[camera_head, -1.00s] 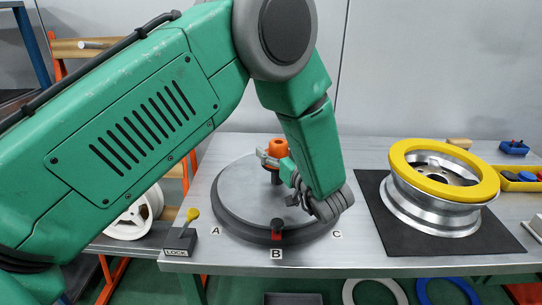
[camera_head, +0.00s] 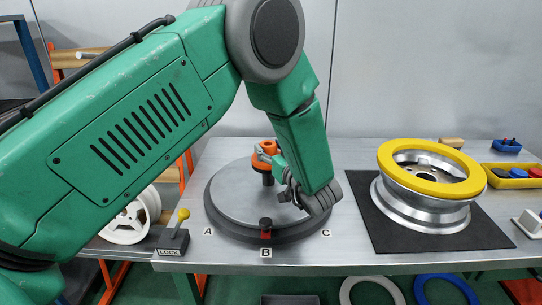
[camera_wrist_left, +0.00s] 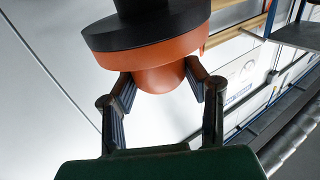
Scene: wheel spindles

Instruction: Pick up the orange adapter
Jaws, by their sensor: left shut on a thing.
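The orange adapter (camera_head: 271,148) is at the top of the dark upright post at the middle of the round grey turntable (camera_head: 230,195). My left gripper (camera_head: 266,159) reaches in from the right side of the post, with its fingers at the adapter. In the left wrist view, the two fingers are on either side of the adapter's rounded orange end (camera_wrist_left: 160,77), shut on it. A wider orange flange and a black part show beyond it. The fingers hide part of the adapter in the head view. I cannot tell whether it is clear of the post. My right gripper is not in view.
A silver wheel with a yellow ring (camera_head: 430,156) lies on a black mat (camera_head: 380,235) to the right. A yellow-knobbed lock lever (camera_head: 176,232) stands at the table's front left. Small bins with parts (camera_head: 512,178) are at the right edge. Letters A, B, C mark the turntable's front.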

